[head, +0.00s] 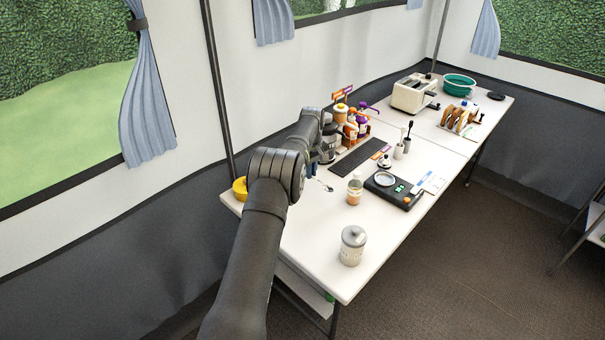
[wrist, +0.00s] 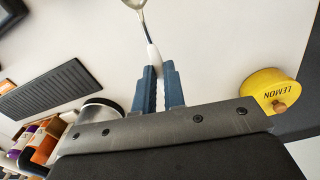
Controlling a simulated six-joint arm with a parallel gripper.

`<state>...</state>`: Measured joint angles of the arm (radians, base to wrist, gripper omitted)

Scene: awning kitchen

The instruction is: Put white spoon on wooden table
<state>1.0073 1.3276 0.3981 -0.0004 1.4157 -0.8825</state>
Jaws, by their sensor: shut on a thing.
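The spoon has a white handle and a metal bowl. In the wrist view its white handle (wrist: 153,55) sits between the blue fingers of my gripper (wrist: 161,72), and its bowl points to the top edge. My gripper is shut on the handle. In the head view the spoon (head: 326,187) shows small, just over or on the table (head: 310,225); I cannot tell whether it touches. The table top looks white, not wooden. My gripper (head: 314,168) is partly hidden by my arm there.
Bottles (head: 349,125) stand behind. The front-left table area is clear.

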